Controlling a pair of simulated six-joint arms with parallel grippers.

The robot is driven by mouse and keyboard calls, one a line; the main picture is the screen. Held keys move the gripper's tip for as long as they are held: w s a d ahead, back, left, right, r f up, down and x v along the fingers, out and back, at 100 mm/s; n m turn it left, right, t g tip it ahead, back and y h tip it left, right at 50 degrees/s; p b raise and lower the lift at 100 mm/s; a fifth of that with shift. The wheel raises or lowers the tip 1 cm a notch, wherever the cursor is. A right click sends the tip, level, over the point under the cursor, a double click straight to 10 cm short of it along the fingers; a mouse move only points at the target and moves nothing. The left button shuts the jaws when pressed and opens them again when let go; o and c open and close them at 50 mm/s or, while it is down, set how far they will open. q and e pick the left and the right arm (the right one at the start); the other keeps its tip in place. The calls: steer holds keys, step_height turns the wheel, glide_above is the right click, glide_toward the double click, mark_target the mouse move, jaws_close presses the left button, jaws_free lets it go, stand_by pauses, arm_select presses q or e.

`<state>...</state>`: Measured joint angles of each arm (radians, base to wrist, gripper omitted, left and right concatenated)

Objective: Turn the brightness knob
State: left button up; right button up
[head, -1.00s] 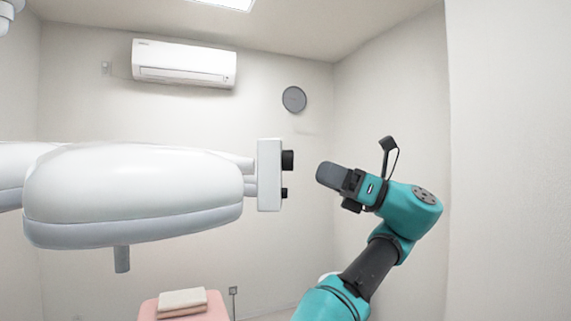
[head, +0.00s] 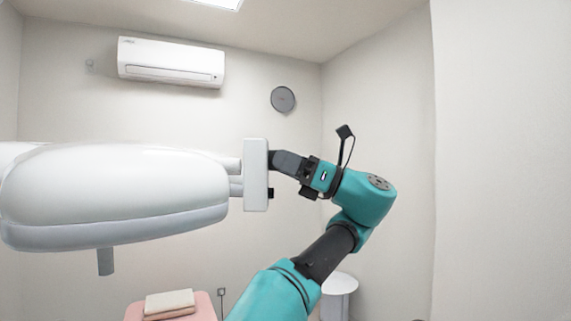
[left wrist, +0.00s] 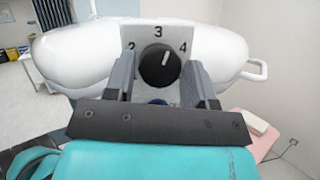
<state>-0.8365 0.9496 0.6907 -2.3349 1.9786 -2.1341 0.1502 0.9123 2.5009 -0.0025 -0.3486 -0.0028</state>
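The black round knob (left wrist: 158,67) is on a white panel marked 2, 3 and 4 in the left wrist view. Its white pointer line leans up and right, between 3 and 4. The panel box also shows edge-on in the head view (head: 256,165). My left gripper (left wrist: 160,75) has one finger on each side of the knob, very close to its rim; its fingers look apart, and firm contact is not clear. In the head view my left gripper (head: 276,161) reaches the box's right face and hides the knob. My right gripper is not in view.
A smaller dark knob (head: 271,193) sits lower on the box, below my fingers. The big white lamp body (head: 110,190) extends left from the box. A pink bed with folded towels (head: 169,303) is below. Open room lies to the right.

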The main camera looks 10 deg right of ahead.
arm_select(q)
steer(key=c, duration=0.5)
steer(key=shift+c, duration=0.2)
steer(key=shift+n, duration=0.3)
steer(key=shift+n+g+y, duration=0.3)
steer(key=shift+n+g, duration=0.8)
steer(key=shift+n, duration=0.7)
steer(key=o, duration=0.9)
steer(key=shift+d+f, duration=0.1)
steer(key=shift+d, duration=0.05)
